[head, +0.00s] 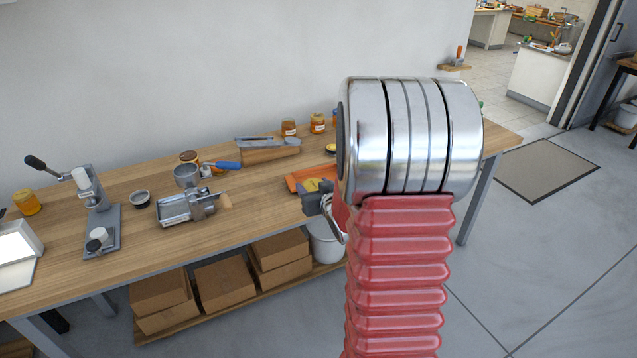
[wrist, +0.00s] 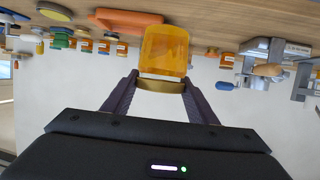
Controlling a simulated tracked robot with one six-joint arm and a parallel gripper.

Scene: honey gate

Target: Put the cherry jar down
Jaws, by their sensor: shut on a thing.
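A jar of amber contents (wrist: 166,48) with a gold lid is in the middle of the wrist view, which is upside down. My gripper (wrist: 160,84) is shut on it at the lid end, one dark finger on each side. The jar is upright, its base toward the wooden bench (wrist: 215,12). I cannot tell whether the base touches the bench. I see no clear cherry colour or label on it. In the head view my red arm stands in front of the right part of the bench (head: 262,205) and hides the held jar.
An orange tray (head: 300,174) lies on the bench near my arm. Several jars, one of them (head: 317,123), stand along the back. A blue-handled strainer (head: 187,175), a metal press (head: 186,208) and a lever press (head: 97,207) stand left. Cardboard boxes (head: 225,283) sit below.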

